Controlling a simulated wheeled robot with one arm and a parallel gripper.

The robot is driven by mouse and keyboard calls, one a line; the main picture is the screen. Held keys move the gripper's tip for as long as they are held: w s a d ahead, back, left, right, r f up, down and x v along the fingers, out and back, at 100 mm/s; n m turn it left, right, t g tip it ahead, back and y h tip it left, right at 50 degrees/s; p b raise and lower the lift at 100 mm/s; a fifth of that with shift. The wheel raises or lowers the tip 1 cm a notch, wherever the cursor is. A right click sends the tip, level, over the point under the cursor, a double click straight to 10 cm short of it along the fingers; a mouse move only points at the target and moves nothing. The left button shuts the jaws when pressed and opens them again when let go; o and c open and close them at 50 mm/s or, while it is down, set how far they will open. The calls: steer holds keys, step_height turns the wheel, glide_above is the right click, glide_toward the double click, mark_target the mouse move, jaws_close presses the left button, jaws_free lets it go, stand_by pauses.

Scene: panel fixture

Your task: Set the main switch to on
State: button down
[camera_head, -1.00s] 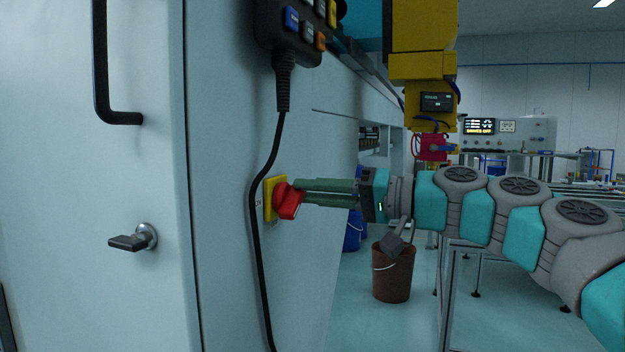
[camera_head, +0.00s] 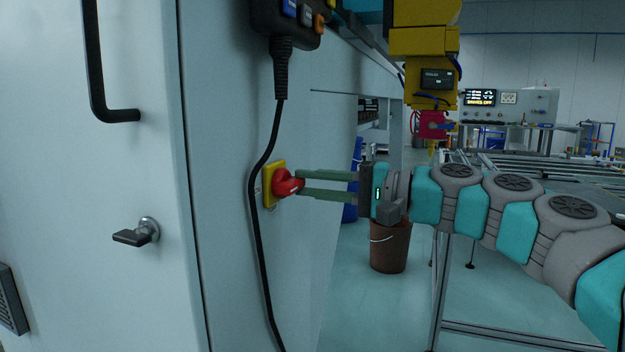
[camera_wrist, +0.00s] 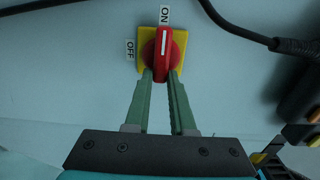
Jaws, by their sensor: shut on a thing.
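The main switch is a red rotary knob (camera_head: 285,184) on a yellow plate (camera_head: 268,172), fixed to the pale cabinet side. In the wrist view the knob (camera_wrist: 163,46) has a white line pointing up at the ON label (camera_wrist: 165,13). The OFF label (camera_wrist: 129,50) is to the left of the plate. My gripper (camera_head: 299,184) reaches in from the right. Its green fingers lie one above the other and are shut on the knob. In the wrist view the fingertips (camera_wrist: 161,75) lie on either side of the knob's lower end.
A black cable (camera_head: 257,200) hangs from a pendant (camera_head: 290,22) close left of the switch. A door handle (camera_head: 135,234) sticks out further left. A brown bucket (camera_head: 390,247) stands on the floor below my wrist.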

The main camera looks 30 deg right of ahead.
stand_by(0.4)
steer(key=c, duration=0.8)
jaws_free()
steer(key=shift+o, duration=0.2)
steer(key=shift+s, duration=0.1)
steer(key=v, duration=0.7)
steer(key=shift+s+d, duration=0.25)
